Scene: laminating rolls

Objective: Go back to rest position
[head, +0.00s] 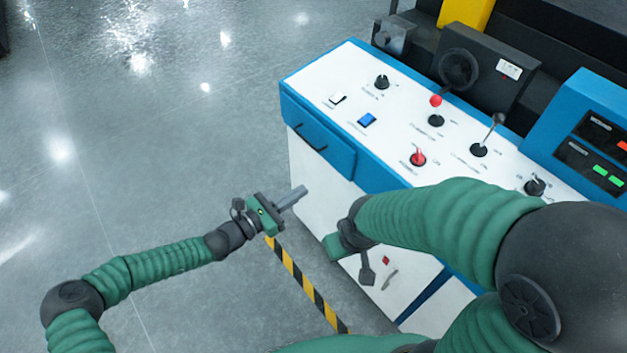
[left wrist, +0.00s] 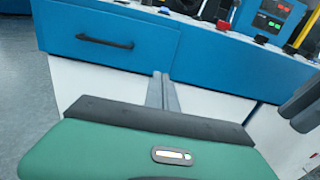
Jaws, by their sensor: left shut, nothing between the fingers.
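My left gripper (head: 291,197) is in front of the white-and-blue control cabinet, over the floor near its left front edge. Its two grey fingers are together and hold nothing; they also show in the left wrist view (left wrist: 161,92), pointing toward the cabinet front below a blue drawer (left wrist: 112,32). My right arm comes in from the right in the head view and bends in front of the cabinet. Its wrist end is near the cabinet's white front, and its fingers cannot be made out.
The control cabinet (head: 318,88) has a blue drawer (head: 318,138) and a top panel with several knobs, levers and buttons. A blue display box (head: 590,140) stands at the right. A yellow-black striped strip (head: 303,285) lies on the floor. The grey floor (head: 150,150) at left is clear.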

